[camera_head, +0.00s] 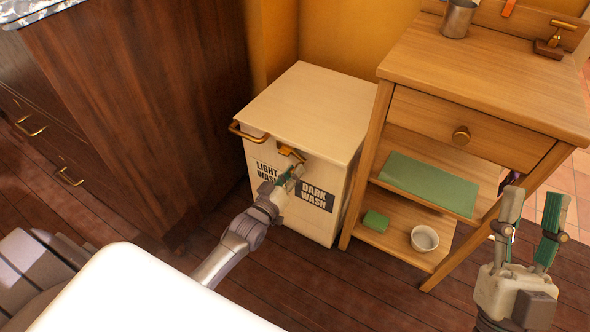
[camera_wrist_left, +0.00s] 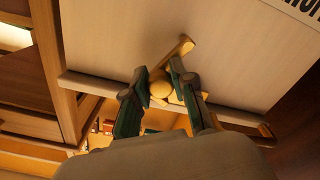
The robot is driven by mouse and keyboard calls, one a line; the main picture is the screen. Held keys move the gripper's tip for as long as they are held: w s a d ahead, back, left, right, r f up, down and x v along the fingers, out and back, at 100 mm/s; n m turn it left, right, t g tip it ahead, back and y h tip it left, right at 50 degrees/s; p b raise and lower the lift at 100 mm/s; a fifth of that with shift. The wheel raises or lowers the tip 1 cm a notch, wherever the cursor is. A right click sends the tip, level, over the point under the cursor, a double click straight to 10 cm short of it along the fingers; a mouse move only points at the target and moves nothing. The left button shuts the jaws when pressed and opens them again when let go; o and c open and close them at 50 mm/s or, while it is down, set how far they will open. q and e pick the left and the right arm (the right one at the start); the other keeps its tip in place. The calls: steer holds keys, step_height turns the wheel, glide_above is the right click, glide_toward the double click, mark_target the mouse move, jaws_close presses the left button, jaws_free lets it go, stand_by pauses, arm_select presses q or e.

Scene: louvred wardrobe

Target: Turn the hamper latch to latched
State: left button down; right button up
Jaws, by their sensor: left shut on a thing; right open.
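The cream hamper (camera_head: 310,105) stands on the floor with its lid closed. Its brass latch (camera_head: 290,152) is on the upper front, just below the lid edge. In the left wrist view the latch (camera_wrist_left: 186,44) shows as a small bar slanting up and right from a round knob (camera_wrist_left: 161,87). My left gripper (camera_head: 296,171) is at the latch, its fingers (camera_wrist_left: 159,72) shut on either side of the latch. The fingers partly hide the latch in the head view. My right gripper (camera_head: 533,198) is open and empty, at the lower right.
A brass handle (camera_head: 247,132) sticks out at the lid's left. A dark wood cabinet (camera_head: 135,90) stands close on the left. A wooden side table (camera_head: 480,75) stands close on the right, its lower shelves holding a green cloth (camera_head: 428,183) and a white bowl (camera_head: 424,239).

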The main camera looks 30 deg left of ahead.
arm_select(q)
steer(key=n, duration=0.1)
steer(key=a+n+p, duration=0.1)
steer(key=n, duration=0.1)
steer(key=shift+r, duration=0.3)
steer(key=shift+a+n+p, duration=0.2)
steer(key=shift+a+n, duration=0.05)
steer(key=shift+n, duration=0.4)
steer(key=shift+a+n+p, duration=0.2)
steer(key=shift+n, duration=0.45)
arm_select(e)
steer(key=w+f+g+h, duration=0.2)
steer(key=w+f+g, duration=0.2)
steer(key=f+g, duration=0.2)
steer(key=shift+w+f, duration=0.35)
steer(key=shift+f, duration=0.85)
arm_select(q)
steer(key=c, duration=0.9)
jaws_free()
steer(key=shift+c, duration=0.2)
steer(key=s+a, duration=0.1)
steer(key=s, duration=1.1)
steer(key=shift+w, duration=0.1)
